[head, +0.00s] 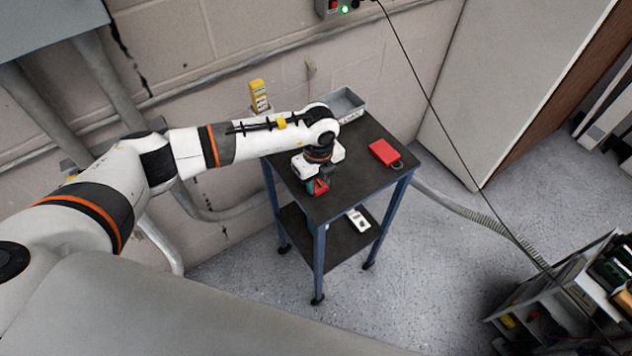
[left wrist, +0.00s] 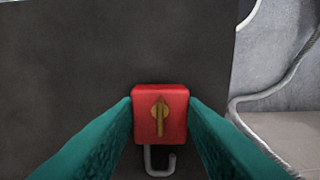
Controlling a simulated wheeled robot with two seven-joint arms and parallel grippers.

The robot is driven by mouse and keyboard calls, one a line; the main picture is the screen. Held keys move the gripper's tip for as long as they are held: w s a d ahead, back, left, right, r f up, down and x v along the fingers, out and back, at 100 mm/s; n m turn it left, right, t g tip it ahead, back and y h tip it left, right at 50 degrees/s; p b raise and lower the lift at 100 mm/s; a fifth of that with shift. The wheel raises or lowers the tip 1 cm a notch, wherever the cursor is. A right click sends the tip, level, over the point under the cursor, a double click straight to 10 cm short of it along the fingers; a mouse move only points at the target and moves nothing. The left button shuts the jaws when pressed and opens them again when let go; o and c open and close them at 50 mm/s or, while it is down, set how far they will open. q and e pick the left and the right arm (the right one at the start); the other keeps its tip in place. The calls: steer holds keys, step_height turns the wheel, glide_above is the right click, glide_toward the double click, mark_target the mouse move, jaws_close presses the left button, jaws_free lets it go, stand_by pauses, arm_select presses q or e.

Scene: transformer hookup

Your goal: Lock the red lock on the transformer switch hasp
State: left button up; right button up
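The red lock (left wrist: 160,113) is between the teal fingertips of my left gripper (left wrist: 160,108) in the left wrist view, and both fingers appear to press its sides. A brass keyhole piece faces the camera, and the grey hooked shackle (left wrist: 160,162) hangs open below. In the head view, my left gripper (head: 317,187) points down over the front left of the dark cart top, with red lock showing at its fingers. I cannot tell whether the lock touches the top. I cannot make out the switch hasp. My right gripper is not in view.
The blue-legged cart (head: 353,197) also holds a red box (head: 384,152) and a grey tray (head: 345,104). A white item (head: 358,220) lies on its lower shelf. A grey box with lights (head: 342,8) is on the wall.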

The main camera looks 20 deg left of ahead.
arm_select(q)
steer(key=shift+o, duration=1.3)
steer(key=c, duration=0.5)
steer(key=shift+r+p, duration=2.25)
steer(key=shift+r, duration=0.8)
